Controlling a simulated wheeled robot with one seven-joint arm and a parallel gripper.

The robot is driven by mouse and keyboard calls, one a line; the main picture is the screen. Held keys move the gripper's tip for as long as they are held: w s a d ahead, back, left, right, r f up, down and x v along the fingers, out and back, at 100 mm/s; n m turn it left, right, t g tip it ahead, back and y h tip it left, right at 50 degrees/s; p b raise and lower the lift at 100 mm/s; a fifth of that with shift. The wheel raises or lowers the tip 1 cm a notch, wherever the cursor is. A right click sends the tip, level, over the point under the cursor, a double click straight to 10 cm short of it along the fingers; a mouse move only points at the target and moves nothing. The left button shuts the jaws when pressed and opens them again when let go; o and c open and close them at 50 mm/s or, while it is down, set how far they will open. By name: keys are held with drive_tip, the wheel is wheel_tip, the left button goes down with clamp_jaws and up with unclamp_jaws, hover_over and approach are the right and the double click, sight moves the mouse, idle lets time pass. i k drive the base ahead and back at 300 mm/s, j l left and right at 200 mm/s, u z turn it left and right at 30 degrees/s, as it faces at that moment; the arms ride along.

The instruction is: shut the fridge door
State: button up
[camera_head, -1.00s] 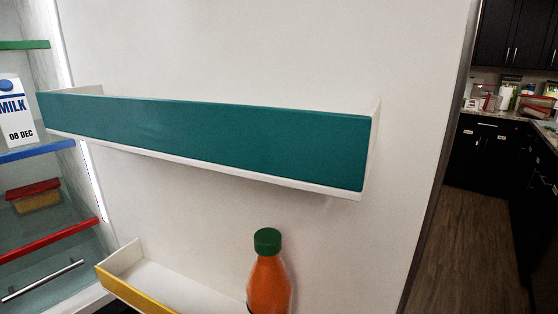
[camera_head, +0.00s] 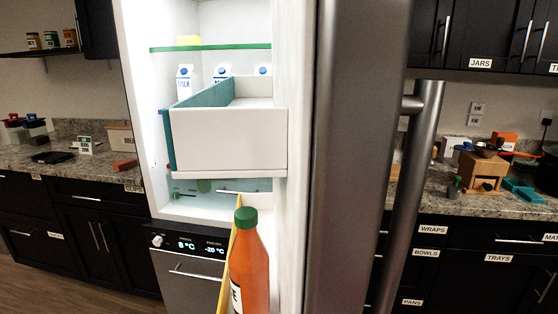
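The fridge door (camera_head: 352,150) stands open and is seen nearly edge-on, with its grey front and handle (camera_head: 412,190) on the right side. Its inner side carries a white and teal bin (camera_head: 228,142) and a lower yellow-edged shelf (camera_head: 226,270). An orange bottle with a green cap (camera_head: 250,265) stands on that lower shelf. The fridge interior (camera_head: 225,20) lies behind, with milk cartons (camera_head: 185,80) and a green-edged shelf (camera_head: 210,47). My gripper is not in view.
A drawer front with a temperature display (camera_head: 205,245) is below the fridge compartment. Counters flank the fridge. The right counter (camera_head: 470,197) holds a wooden block (camera_head: 483,170) and teal items (camera_head: 522,190). Floor (camera_head: 75,285) shows at lower left.

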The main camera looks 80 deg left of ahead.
sight(323, 124)
drive_tip(key=i+j+u, duration=0.15)
drive_tip(key=i+u, duration=0.85)
drive_tip(key=i+l+u, duration=0.2)
drive_tip(key=i+u, duration=0.3)
drive_tip(key=u, duration=2.65)
drive_tip(key=k+l, duration=0.1)
drive_tip(key=k, duration=0.35)
drive_tip(key=k+z, duration=0.15)
drive_tip(key=k, duration=0.3)
